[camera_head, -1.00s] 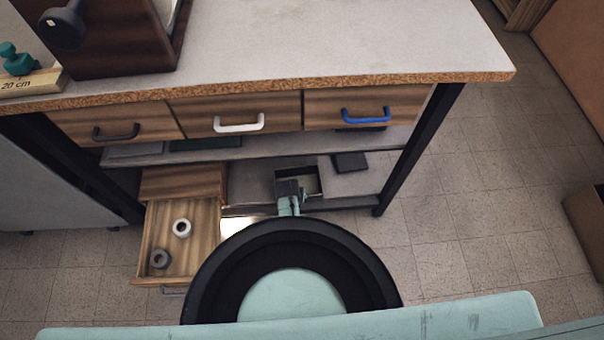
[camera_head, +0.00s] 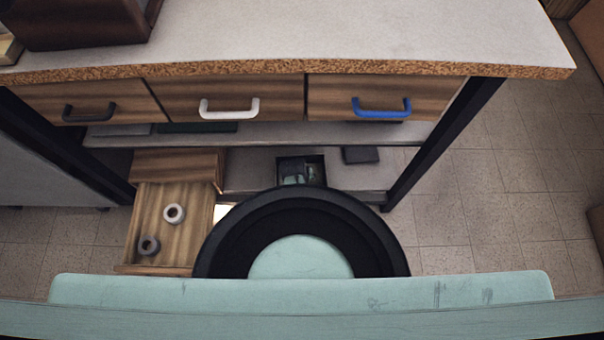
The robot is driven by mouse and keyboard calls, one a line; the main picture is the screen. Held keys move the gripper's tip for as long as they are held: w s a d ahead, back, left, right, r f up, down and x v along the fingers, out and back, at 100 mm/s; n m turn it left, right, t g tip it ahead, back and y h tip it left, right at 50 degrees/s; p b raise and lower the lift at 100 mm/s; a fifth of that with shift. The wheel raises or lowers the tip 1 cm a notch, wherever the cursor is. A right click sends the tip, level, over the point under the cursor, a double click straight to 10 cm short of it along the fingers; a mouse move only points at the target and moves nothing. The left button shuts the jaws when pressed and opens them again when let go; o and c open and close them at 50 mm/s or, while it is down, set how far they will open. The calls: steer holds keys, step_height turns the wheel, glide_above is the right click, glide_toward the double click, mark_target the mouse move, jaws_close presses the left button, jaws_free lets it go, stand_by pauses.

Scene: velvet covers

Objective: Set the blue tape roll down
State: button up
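I cannot make out a blue tape roll in this view. My gripper (camera_head: 297,171) is a small dark and teal shape low under the workbench, at a dark open-topped box (camera_head: 318,158) on the lower shelf. It overlaps the box opening; its fingers and anything between them are hidden or too small to tell. A white tape roll (camera_head: 174,213) and a grey tape roll (camera_head: 149,245) lie apart in an open wooden drawer (camera_head: 184,245) at the lower left.
The workbench (camera_head: 330,40) spans above, with three shut drawers with black (camera_head: 88,113), white (camera_head: 229,108) and blue (camera_head: 381,107) handles. A dark flat item (camera_head: 361,155) lies right of the box. Black bench legs (camera_head: 440,150) flank the shelf. The floor (camera_head: 500,210) at right is clear.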

steer(key=shift+r, duration=0.15)
steer(key=o, duration=1.2)
steer(key=shift+f, duration=0.2)
steer(key=shift+r, duration=0.3)
steer(key=p+v, duration=0.1)
steer(key=v, duration=1)
steer(key=shift+s+a+r+p, duration=0.1)
steer(key=shift+s+r+p, duration=0.2)
steer(key=shift+r, duration=0.05)
